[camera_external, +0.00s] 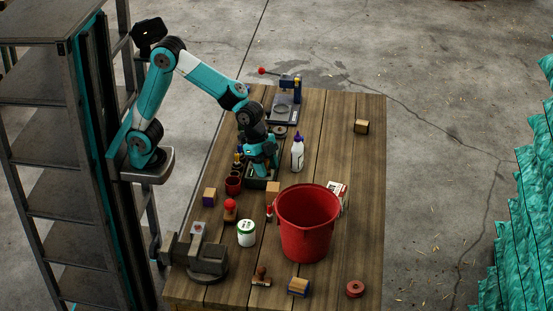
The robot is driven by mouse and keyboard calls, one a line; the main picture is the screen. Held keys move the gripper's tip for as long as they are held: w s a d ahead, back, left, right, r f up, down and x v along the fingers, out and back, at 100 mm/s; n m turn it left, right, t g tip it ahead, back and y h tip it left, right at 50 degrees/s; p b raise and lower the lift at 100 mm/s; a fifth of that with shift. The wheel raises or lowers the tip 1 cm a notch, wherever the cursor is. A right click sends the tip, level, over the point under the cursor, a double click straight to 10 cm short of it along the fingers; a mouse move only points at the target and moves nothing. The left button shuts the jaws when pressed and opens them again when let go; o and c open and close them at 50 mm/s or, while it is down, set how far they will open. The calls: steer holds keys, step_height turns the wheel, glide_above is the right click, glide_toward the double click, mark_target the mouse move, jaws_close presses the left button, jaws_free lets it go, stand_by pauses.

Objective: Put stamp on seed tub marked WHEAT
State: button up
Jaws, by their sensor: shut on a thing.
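My gripper (262,172) points down over the left-middle part of the bench, at a dark, low box or tray (262,184). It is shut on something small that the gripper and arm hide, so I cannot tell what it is. A wooden hand stamp (262,276) with a dark knob lies near the bench's front edge. A piece with a red ball-shaped knob (230,206) stands left of the middle. A small white tub (246,236) with a green rim stands in front of it. No WHEAT marking is legible.
A large red bucket (305,240) stands right of the tub. A metal vise (205,258) sits at the front left, a white bottle (297,155) right of my gripper, and a blue press (287,95) at the back. The bench's back right is mostly clear.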

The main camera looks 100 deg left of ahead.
steer(key=m+p, duration=0.2)
glide_above(250, 229)
steer(key=s+a, duration=0.1)
steer(key=shift+g+h, duration=0.3)
step_height(250, 229, down, 15)
steer(key=shift+s+a+f+p, duration=0.1)
steer(key=shift+p, duration=0.9)
steer(key=shift+f+p, duration=0.35)
steer(key=shift+f, duration=1.65)
steer(key=shift+f, duration=0.2)
steer(key=o, duration=0.9)
steer(key=shift+r, duration=0.1)
